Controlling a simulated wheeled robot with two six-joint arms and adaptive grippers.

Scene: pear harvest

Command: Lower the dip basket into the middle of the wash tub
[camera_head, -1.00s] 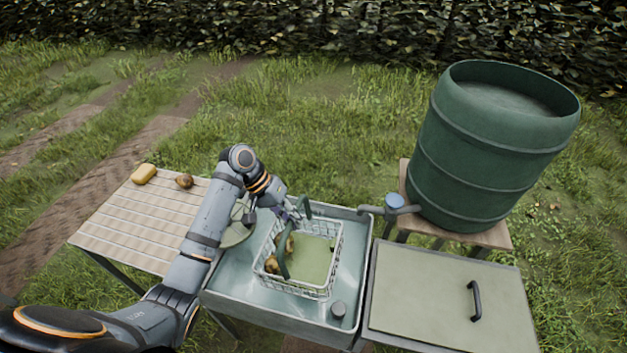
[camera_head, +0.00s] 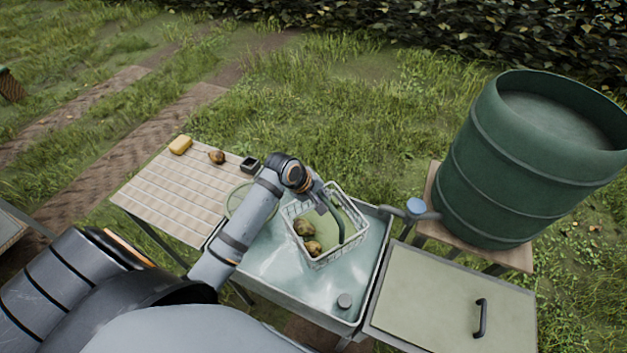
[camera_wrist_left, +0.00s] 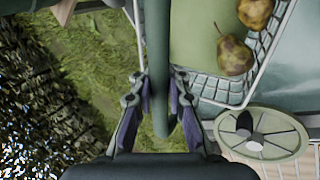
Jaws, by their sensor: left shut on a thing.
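The white wire dip basket (camera_head: 357,250) holds two brown-green pears (camera_head: 312,247) and has a tall dark green handle (camera_head: 341,232). My left gripper (camera_head: 321,199) is shut on the handle; the left wrist view shows both fingers (camera_wrist_left: 160,98) on either side of the green bar. The basket is over the back part of the grey wash tub (camera_head: 365,298), towards its back right, with open water in front. How high its bottom is over the water I cannot tell. The arm hides part of the tub's left side. My right gripper is out of view.
A round green disc (camera_head: 238,203) is at the tub's left edge. A tap (camera_head: 415,207) and green barrel (camera_head: 530,170) stand right.

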